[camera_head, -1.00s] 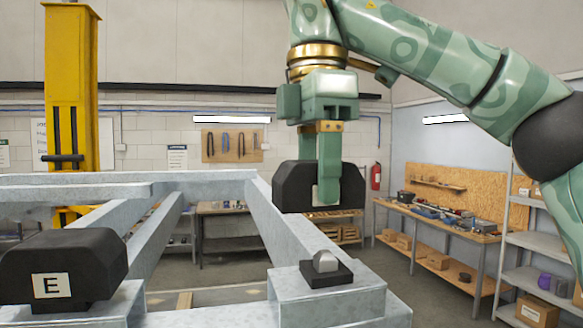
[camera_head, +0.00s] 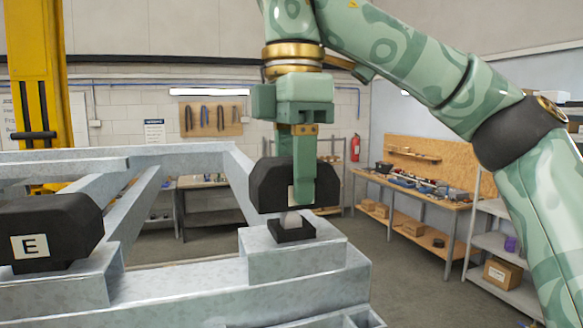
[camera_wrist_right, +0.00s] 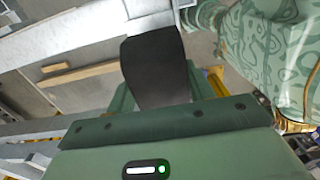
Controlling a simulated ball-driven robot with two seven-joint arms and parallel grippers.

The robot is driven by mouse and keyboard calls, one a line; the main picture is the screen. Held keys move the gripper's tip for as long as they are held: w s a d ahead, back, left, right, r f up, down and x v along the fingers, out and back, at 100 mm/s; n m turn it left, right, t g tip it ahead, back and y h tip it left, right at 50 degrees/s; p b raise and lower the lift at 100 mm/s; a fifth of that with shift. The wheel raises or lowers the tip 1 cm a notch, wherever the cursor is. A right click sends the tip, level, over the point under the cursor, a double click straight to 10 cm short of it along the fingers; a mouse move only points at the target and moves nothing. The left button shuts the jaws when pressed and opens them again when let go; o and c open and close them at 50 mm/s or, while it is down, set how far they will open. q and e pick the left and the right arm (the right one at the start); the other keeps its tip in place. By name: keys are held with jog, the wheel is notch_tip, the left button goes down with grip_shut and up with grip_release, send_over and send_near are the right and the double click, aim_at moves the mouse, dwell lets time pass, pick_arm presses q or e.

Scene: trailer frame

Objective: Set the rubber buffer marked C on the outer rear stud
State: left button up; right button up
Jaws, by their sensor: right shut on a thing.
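My right gripper (camera_head: 302,188) is shut on a black rubber buffer (camera_head: 266,185) and holds it upright. A finger covers most of its pale label, so I cannot read the letter. The buffer also shows as a dark block in the right wrist view (camera_wrist_right: 155,72). Just below it is a grey stud (camera_head: 291,220) on a black square pad (camera_head: 291,233), on the corner block of the grey metal frame (camera_head: 235,285). The buffer's lower edge appears level with the stud's top; I cannot tell whether they touch. My left gripper is out of view.
Another black buffer marked E (camera_head: 65,222) sits on the frame's block at left. A yellow post (camera_head: 35,70) stands behind it. A workbench (camera_head: 420,190) and shelves (camera_head: 510,255) stand at the back right, clear of the frame.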

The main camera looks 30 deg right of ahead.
jog(key=shift+w, duration=0.25)
jog(key=shift+w+f, duration=0.15)
jog(key=shift+f, duration=0.1)
jog(key=shift+s+f+b, duration=0.2)
jog(key=shift+f+b, duration=0.15)
jog(key=shift+b, duration=0.15)
jog(key=shift+w+f+b, duration=0.1)
jog(key=shift+f+b, duration=0.3)
jog(key=shift+f, duration=0.1)
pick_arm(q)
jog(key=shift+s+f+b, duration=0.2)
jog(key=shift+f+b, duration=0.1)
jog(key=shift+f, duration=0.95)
pick_arm(e)
jog(key=shift+f, duration=0.4)
jog(key=o, duration=1.2)
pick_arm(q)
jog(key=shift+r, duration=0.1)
pick_arm(e)
jog(key=shift+o, duration=0.2)
jog(key=shift+r, duration=0.15)
